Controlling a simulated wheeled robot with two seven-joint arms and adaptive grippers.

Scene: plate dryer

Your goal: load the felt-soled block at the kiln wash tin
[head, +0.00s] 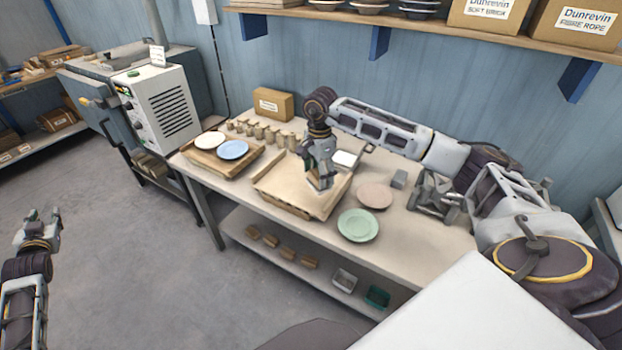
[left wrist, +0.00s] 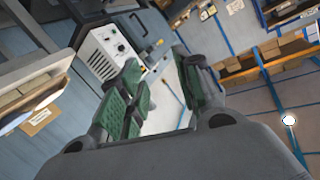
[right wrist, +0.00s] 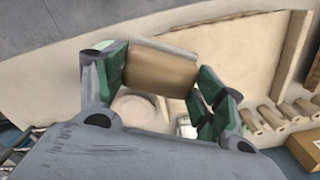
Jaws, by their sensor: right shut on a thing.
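My right gripper (head: 319,184) is shut on a tan block with a grey layer along one face, which fits the felt-soled block (right wrist: 160,70). It holds the block over the pale board (head: 280,185) on the table; I cannot tell whether the block touches the board. A shallow square container with a white inside (head: 345,159), possibly the kiln wash tin, stands just behind and right of this gripper. Something whitish, perhaps the same container, is partly hidden in the right wrist view (right wrist: 187,129). My left gripper (head: 42,228) is open and empty, away from the table over the floor.
A pink plate (head: 375,196) and a green plate (head: 358,225) lie right of the board. A white plate (head: 210,139) and blue plate (head: 233,150) lie at left. Several short posts (head: 262,132) stand behind. A metal rack (head: 435,194) and grey block (head: 399,179) are at right.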

